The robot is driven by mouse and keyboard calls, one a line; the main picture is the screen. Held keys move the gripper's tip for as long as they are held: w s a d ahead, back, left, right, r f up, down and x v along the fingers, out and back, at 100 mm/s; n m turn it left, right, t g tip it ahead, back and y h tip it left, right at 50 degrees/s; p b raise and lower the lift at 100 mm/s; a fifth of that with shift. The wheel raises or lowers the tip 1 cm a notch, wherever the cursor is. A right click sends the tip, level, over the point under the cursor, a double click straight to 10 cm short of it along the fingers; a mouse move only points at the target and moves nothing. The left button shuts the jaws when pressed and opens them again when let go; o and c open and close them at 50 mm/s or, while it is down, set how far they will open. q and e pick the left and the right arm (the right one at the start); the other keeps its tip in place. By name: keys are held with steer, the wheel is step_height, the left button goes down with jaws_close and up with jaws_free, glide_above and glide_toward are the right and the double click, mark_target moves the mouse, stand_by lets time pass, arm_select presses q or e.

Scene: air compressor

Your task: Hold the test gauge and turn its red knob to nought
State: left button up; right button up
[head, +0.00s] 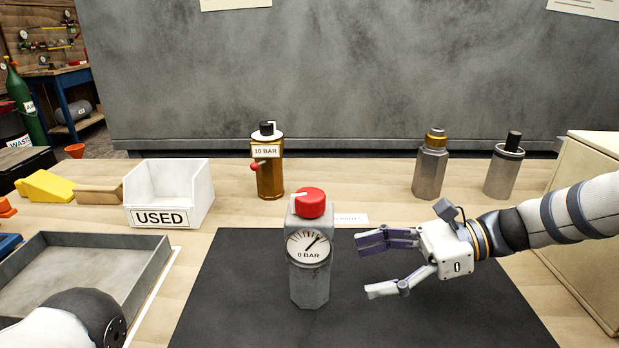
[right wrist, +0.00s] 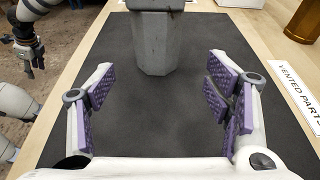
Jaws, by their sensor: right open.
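The test gauge (head: 309,265) is a grey faceted body standing upright on the black mat (head: 230,290). Its white dial (head: 309,246) reads "0 BAR" below, and the needle points up and right. The red knob (head: 311,202) sits on top, with a white pointer toward the left. My right gripper (head: 372,266) is open and empty, to the right of the gauge and apart from it, fingers toward it. In the right wrist view the gauge's lower body (right wrist: 155,45) stands ahead, between and beyond the open fingers (right wrist: 160,95). My left arm shows at lower left; its gripper is outside the head view.
A brass "10 BAR" device (head: 270,175) stands behind the mat, beside a white "USED" bin (head: 170,195). Two grey cylinders (head: 430,170) (head: 504,168) stand at back right. A grey tray (head: 95,270) lies left, and a beige box (head: 590,220) stands right. The mat around the gauge is clear.

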mark_target(317, 282)
steer(key=x, duration=0.6)
steer(key=b+x, duration=0.1)
steer(key=x, duration=0.2)
steer(key=shift+s+a+f, duration=0.1)
steer(key=shift+s+a, duration=0.1)
steer(key=shift+s, duration=0.1)
steer(key=shift+c, duration=0.6)
steer(key=c, duration=0.9)
